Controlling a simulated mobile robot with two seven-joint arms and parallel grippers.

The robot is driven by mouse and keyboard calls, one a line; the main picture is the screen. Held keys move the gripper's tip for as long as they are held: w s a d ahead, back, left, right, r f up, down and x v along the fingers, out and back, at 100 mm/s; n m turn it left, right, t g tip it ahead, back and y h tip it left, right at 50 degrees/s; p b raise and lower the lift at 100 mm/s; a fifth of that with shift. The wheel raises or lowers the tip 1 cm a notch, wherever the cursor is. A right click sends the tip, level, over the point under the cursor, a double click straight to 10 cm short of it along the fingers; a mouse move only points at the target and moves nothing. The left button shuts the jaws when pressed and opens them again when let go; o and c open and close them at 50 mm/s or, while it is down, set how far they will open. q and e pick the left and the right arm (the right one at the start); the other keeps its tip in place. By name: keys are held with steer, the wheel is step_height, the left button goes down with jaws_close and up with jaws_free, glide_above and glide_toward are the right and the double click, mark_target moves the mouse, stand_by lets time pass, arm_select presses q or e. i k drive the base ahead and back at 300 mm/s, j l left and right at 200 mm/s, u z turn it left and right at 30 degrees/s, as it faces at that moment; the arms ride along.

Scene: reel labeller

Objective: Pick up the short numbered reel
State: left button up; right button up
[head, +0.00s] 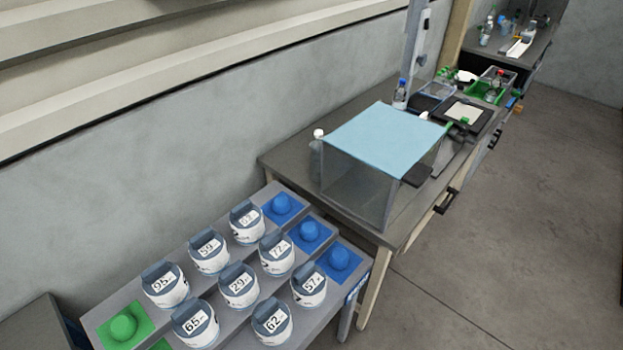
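Several numbered reels, white with grey-blue tops and number labels, stand in rows on a stepped grey rack (130,293). The back row has reel 95 (165,286), reel 59 (209,255) and a reel whose label is hard to read (246,223). Reel 29 (239,287) and what looks like reel 77 (277,254) are in the middle. Reel 65 (195,324), reel 62 (271,324) and reel 57 (309,286) stand nearer. I cannot clearly tell which is short. Neither gripper is in view.
Blue pads with round knobs (282,205) fill the rack's right end; a green one (123,328) is at its left. A clear box with a light-blue lid (383,137) stands on the grey bench beyond. Open floor (520,230) lies to the right.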

mark_target(309, 282)
steer(key=i+j+z, duration=0.2)
steer(key=i+z, duration=0.2)
steer(key=i+j+z, duration=0.35)
steer(key=i, duration=0.15)
